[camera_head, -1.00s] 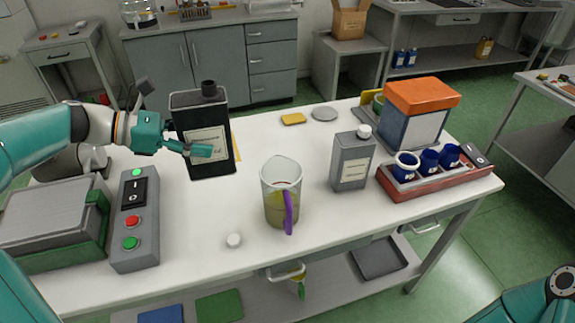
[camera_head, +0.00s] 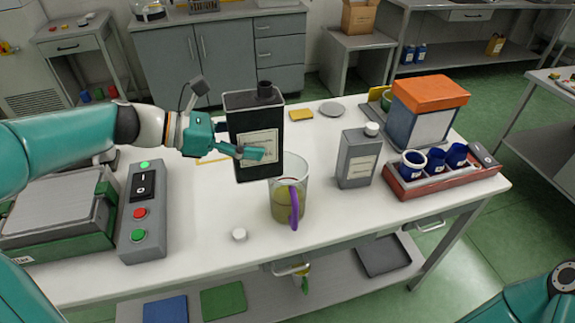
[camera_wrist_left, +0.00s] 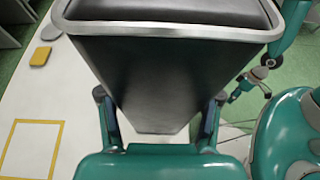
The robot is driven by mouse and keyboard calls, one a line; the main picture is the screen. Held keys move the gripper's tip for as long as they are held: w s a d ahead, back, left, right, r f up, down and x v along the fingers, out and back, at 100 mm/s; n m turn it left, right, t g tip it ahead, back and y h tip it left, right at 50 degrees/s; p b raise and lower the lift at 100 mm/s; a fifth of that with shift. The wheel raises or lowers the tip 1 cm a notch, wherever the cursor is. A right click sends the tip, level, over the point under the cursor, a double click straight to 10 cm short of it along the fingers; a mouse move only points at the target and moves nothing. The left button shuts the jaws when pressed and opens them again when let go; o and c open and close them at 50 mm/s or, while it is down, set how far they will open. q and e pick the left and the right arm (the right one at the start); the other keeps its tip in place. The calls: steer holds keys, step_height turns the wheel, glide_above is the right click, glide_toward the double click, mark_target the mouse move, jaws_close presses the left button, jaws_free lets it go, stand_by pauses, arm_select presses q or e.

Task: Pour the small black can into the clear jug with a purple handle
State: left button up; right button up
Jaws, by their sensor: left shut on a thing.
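The small black can (camera_head: 254,112) with a pale label is upright, held above the table behind and slightly left of the jug. My left gripper (camera_head: 252,152) is shut on it from the left, and the can's dark body (camera_wrist_left: 165,75) fills the left wrist view between the fingers. The clear jug (camera_head: 288,200) stands on the table with yellowish liquid inside and its purple handle (camera_head: 294,208) toward me. The can's lower part overlaps the jug's rim in the head view. My right gripper is not in view; only part of my right arm shows at the bottom right.
A grey can (camera_head: 358,160) with a white cap stands right of the jug. Further right are a red tray (camera_head: 445,182) with blue cups and an orange-topped box (camera_head: 428,105). A white cap (camera_head: 239,234) lies front left. A switch box (camera_head: 142,210) stands at left.

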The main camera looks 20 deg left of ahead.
arm_select(q)
steer(key=s+d+f, duration=0.2)
steer(key=s+d, duration=0.2)
steer(key=d, duration=0.5)
steer(key=shift+s+p, duration=0.25)
steer(key=shift+p, duration=0.15)
steer(key=shift+f, duration=0.1)
